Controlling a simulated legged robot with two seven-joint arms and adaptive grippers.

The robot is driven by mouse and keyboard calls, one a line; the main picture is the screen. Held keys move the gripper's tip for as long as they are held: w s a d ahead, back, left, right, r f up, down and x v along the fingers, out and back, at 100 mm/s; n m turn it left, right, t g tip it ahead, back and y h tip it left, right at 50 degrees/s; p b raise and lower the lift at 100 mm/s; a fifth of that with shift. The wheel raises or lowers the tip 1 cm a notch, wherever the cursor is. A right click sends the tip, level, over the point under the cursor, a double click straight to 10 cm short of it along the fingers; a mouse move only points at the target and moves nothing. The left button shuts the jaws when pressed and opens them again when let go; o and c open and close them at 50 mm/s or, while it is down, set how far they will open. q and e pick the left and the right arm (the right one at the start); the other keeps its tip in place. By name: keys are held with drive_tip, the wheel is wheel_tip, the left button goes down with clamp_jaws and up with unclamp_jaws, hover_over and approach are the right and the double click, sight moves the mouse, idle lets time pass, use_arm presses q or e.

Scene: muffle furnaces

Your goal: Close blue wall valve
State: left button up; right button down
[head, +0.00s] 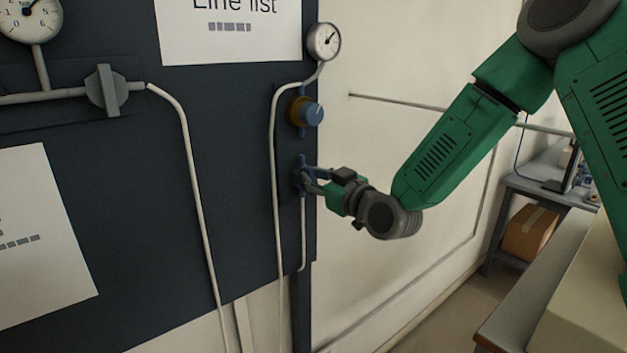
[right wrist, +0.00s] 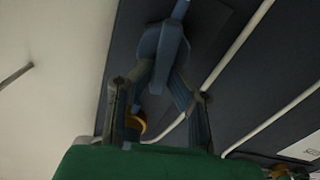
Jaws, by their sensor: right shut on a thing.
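The blue wall valve (head: 299,170) is mounted low on the right edge of the dark wall panel, and my gripper partly covers it in the head view. In the right wrist view its blue body and handle (right wrist: 165,48) show at the upper middle. My right gripper (head: 309,179) reaches it from the right, with its fingers on both sides of the handle and shut on it. The fingers also show in the right wrist view (right wrist: 165,88). The exact angle of the handle is hard to tell. My left gripper is not in view.
A brass regulator with a blue knob (head: 312,113) sits just above the valve, below a gauge (head: 324,41). A grey valve (head: 106,90) and thin pipes are on the dark panel (head: 235,180). A bench (head: 535,280) and a cardboard box (head: 530,232) stand at right.

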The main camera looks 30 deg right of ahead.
drive_tip(key=shift+a+f+n+b, duration=0.3)
drive_tip(key=shift+n+b, duration=1.55)
drive_tip(key=shift+n, duration=0.8)
drive_tip(key=shift+a+f+n+b, duration=0.15)
drive_tip(key=shift+f+n+b, duration=0.25)
drive_tip(key=shift+n+b, duration=1.9)
drive_tip(key=shift+a+f+n+b, duration=0.3)
drive_tip(key=shift+n+b, duration=1.15)
drive_tip(key=shift+n, duration=1.6)
drive_tip(key=shift+s, duration=0.1)
drive_tip(key=shift+f, duration=0.1)
drive_tip(key=c, duration=1.5)
unclamp_jaws()
drive_tip(key=shift+c, duration=0.2)
